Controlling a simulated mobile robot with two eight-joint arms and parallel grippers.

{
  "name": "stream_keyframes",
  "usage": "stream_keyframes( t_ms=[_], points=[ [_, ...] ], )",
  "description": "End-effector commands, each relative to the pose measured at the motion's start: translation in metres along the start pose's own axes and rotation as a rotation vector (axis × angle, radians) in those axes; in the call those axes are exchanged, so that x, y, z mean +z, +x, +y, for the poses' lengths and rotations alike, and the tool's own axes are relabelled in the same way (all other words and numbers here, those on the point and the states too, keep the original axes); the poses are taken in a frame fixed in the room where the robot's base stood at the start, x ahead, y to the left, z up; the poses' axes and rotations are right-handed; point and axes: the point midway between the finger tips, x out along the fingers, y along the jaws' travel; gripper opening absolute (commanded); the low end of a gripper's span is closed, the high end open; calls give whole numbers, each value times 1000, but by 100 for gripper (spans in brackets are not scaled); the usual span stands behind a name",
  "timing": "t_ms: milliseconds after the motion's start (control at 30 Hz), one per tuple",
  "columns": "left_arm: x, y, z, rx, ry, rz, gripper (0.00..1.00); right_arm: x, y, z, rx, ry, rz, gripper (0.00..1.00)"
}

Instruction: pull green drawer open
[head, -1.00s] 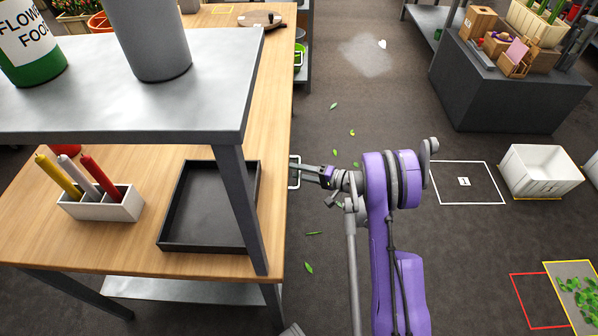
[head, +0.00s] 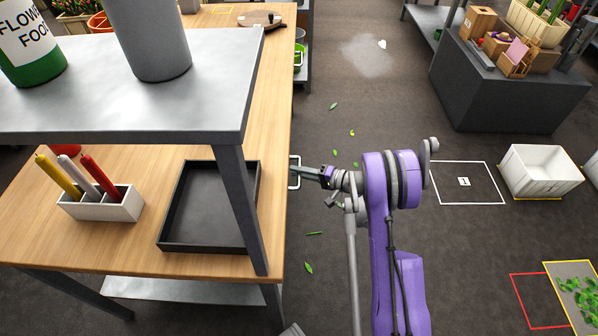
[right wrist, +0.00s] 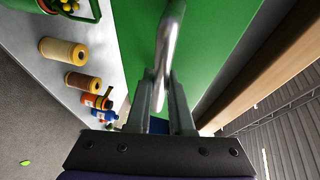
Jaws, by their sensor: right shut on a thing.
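The green drawer's front (right wrist: 215,35) fills the upper middle of the right wrist view. Its silvery bar handle (right wrist: 168,45) stands out from the front. In the head view the handle (head: 295,182) shows as a pale loop at the right edge of the wooden table; the drawer front is hidden below the tabletop. My right gripper (right wrist: 162,85) is shut on the handle, with its fingers on either side of the bar. It also shows in the head view (head: 300,169), reaching in from the right. My left gripper is not in view.
The wooden table (head: 140,255) holds a black tray (head: 205,210) and a white candle holder (head: 115,208) under a grey shelf (head: 130,100). A lower shelf with spools and bottles (right wrist: 75,52) lies beside the drawer. Open floor (head: 330,270) with scattered leaves lies right of the table.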

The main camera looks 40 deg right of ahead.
Motion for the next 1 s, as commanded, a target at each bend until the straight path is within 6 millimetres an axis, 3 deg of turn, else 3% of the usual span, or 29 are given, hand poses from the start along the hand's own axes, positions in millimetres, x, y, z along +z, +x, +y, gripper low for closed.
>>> stream_keyframes(
  t_ms=[733,867,1000],
  points=[
    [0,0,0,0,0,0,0,-1,-3,1,0,0,1,0],
    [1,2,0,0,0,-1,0,-7,-14,4,1,0,4,0],
    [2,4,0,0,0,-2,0,-18,-41,10,2,0,7,0]
  ],
)
